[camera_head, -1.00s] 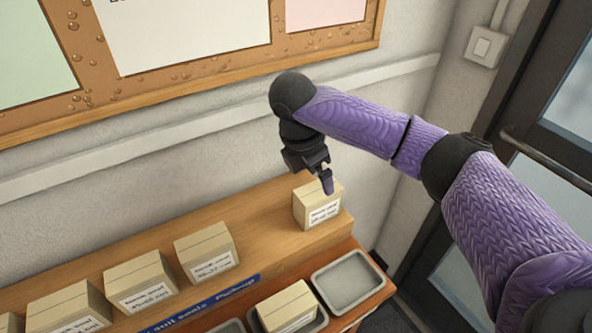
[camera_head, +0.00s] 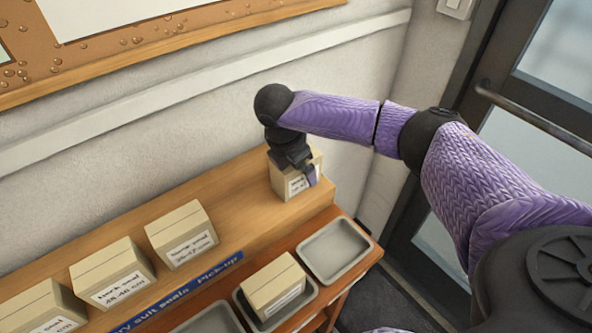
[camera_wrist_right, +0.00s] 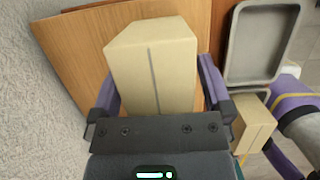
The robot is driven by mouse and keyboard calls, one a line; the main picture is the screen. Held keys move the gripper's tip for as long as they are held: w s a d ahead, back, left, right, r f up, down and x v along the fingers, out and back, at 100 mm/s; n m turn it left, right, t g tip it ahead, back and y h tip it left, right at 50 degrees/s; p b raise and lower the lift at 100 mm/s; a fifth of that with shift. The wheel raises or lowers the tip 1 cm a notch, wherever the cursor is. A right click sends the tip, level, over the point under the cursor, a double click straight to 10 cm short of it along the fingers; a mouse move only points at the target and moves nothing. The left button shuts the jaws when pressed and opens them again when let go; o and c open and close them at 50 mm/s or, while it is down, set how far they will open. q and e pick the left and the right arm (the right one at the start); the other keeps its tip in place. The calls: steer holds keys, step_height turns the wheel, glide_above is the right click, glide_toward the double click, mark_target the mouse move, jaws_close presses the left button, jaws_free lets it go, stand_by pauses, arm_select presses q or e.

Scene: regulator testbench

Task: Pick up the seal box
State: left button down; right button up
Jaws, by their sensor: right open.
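Several tan cardboard boxes with white labels stand along the wooden shelf. One box (camera_head: 282,184) stands apart at the shelf's right end, with my right gripper (camera_head: 296,174) down over it. In the right wrist view this box (camera_wrist_right: 150,62) lies between the two open purple fingers, one on each side. I cannot tell if a finger touches it. The label is partly hidden by a finger, and I cannot read it. The box still rests on the shelf. My left gripper is not in view.
Other boxes (camera_head: 181,234) and (camera_head: 112,273) stand to the left on the shelf (camera_head: 240,205). Below, a grey tray (camera_head: 335,250) is empty, and another box (camera_head: 272,284) sits in the tray beside it. The wall (camera_head: 200,130) is close behind; a door stands right.

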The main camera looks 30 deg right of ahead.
steer(key=c, duration=1.2)
